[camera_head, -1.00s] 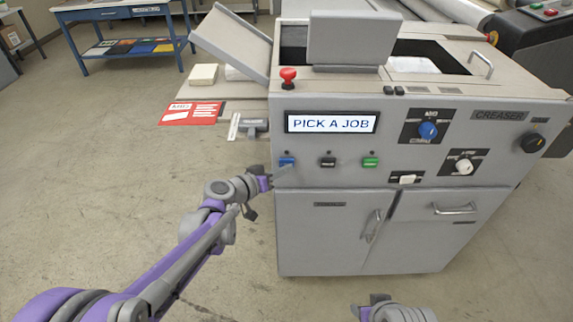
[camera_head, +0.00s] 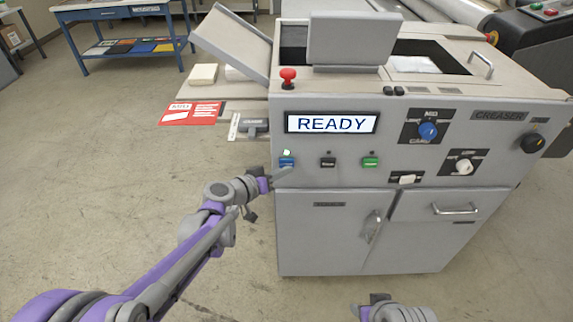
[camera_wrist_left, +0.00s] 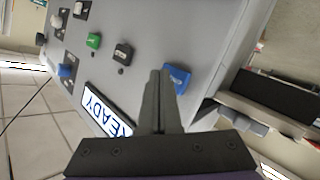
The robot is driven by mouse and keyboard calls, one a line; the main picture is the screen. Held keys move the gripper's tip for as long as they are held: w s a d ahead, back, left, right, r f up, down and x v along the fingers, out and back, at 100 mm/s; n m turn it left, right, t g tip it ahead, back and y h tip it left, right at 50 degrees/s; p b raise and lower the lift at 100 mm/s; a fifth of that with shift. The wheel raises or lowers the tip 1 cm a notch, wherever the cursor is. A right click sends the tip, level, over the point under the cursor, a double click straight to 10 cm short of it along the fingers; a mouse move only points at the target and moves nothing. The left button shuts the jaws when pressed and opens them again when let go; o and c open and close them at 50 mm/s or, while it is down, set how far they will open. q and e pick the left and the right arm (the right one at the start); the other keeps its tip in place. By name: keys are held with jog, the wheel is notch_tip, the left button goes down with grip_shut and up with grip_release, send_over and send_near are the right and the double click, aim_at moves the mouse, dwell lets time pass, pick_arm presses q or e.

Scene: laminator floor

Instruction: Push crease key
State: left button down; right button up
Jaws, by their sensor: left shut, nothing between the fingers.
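The creaser (camera_head: 330,235) is a grey cabinet with a row of three keys on its front. The blue key (camera_head: 287,162) is leftmost, with a lit lamp above it; the black key (camera_head: 328,162) is in the middle and the green key (camera_head: 371,162) at right. The display (camera_head: 332,123) reads "READY". My left gripper (camera_head: 284,173) is shut and empty, its tips at the lower part of the blue key. In the left wrist view the shut fingers (camera_wrist_left: 160,80) lie beside the blue key (camera_wrist_left: 178,78); I cannot tell whether they touch it. The key labels are too small to read.
A red emergency knob (camera_head: 288,75) stands on the creaser's top left. Blue, white and black dials sit at the panel's right. A red card (camera_head: 191,113) lies at the left shelf. A blue table (camera_head: 125,45) stands at the back left. The floor at left is clear.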

pick_arm(q)
jog(key=shift+s, duration=0.2)
jog(key=s, duration=0.6)
dwell(0.4)
dwell(2.2)
